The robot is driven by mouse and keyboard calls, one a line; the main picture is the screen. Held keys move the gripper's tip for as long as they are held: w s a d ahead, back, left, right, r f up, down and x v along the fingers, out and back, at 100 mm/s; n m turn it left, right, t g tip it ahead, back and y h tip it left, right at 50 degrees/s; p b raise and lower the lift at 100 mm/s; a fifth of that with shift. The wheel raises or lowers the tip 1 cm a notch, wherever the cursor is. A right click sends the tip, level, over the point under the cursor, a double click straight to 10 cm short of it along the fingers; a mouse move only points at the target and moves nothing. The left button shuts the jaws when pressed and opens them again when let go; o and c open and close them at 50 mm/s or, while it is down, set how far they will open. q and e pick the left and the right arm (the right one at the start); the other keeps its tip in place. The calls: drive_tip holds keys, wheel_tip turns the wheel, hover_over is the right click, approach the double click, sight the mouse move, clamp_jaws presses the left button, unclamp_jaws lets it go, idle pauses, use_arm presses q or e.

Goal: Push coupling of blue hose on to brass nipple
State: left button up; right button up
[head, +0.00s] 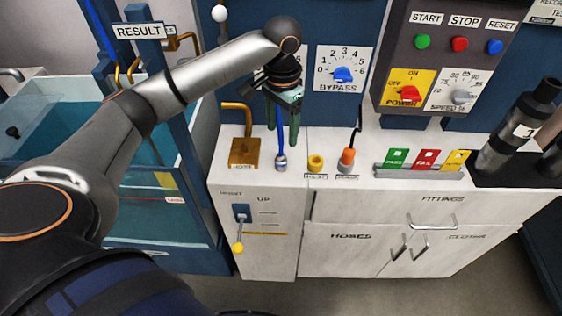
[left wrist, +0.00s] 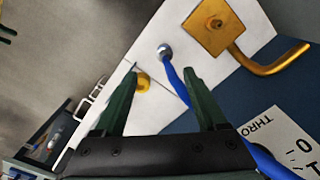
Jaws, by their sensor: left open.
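The blue hose (head: 281,133) hangs down to a silver coupling (head: 281,161) that stands upright at the counter top. The coupling also shows in the left wrist view (left wrist: 165,51); whether anything sits under it is hidden. Left of it is a square brass block (head: 244,152) with a bent brass pipe. In the left wrist view this block (left wrist: 207,38) has a small round stub on its face. My left gripper (head: 282,138) points down above the coupling, open. Its fingers lie either side of the hose, which runs nearer the right finger in the left wrist view (left wrist: 160,77). My right gripper is out of view.
A yellow fitting (head: 316,163) and an orange fitting (head: 347,159) with a black lead stand right of the coupling. Further right are coloured tags (head: 427,159) and a dark bottle (head: 520,125). The bypass dial (head: 343,73) is on the wall behind. A water tank stands left.

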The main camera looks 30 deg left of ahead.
sight(281, 158)
use_arm(q)
wheel_tip(281, 158, down, 7)
drive_tip(key=shift+w+a, duration=0.1)
drive_tip(key=f, duration=0.5)
drive_tip(key=shift+w+a, duration=0.25)
drive_tip(key=shift+a, duration=0.05)
clamp_jaws()
idle(0.4)
